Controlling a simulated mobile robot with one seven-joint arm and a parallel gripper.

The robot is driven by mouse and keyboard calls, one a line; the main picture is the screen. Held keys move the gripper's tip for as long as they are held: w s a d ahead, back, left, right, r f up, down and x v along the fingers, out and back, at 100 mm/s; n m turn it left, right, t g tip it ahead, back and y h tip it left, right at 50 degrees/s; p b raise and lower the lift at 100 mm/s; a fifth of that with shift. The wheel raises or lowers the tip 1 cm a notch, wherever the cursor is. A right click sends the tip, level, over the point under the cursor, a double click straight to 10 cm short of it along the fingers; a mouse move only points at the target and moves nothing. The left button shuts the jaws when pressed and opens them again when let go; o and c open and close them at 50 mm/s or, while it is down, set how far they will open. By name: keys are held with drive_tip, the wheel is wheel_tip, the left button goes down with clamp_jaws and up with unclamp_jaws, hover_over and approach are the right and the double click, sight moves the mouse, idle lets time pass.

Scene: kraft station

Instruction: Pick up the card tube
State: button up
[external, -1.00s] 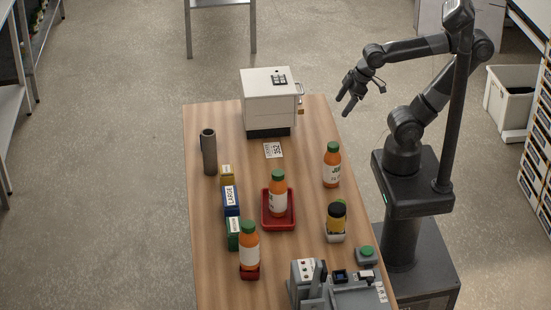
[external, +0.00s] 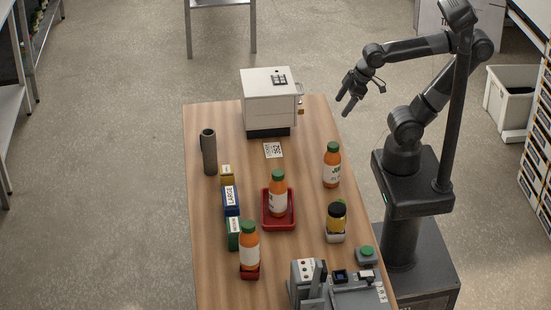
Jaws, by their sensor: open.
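The card tube (external: 209,153) is a dark grey-brown cylinder with an open top. It stands upright near the left edge of the wooden table, left of the white box-shaped machine. My gripper (external: 346,106) is open and empty, with its fingers pointing down and to the left. It is in the air by the table's right side, well to the right of the tube and apart from it. Nothing hides the tube in this view.
The white machine (external: 268,95) stands at the table's far end. Yellow, blue (external: 231,201) and green boxes line the left side. Orange bottles (external: 332,165) stand about, one in a red tray (external: 279,224). A grey device (external: 340,291) fills the front. A printed card (external: 273,150) lies flat.

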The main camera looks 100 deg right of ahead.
drive_tip(key=shift+c, duration=0.4)
drive_tip(key=shift+c, duration=0.7)
drive_tip(key=w+r, duration=0.5)
drive_tip(key=w, duration=0.5)
drive_tip(key=m+g+h, duration=0.1)
drive_tip(key=m, duration=0.2)
approach(209, 142)
drive_tip(key=d, duration=0.2)
drive_tip(key=shift+s+x, duration=0.15)
drive_tip(key=shift+x, duration=2.8)
drive_tip(key=shift+s+x, duration=0.2)
drive_tip(key=shift+x, duration=2.75)
drive_tip(key=shift+d+f, duration=0.1)
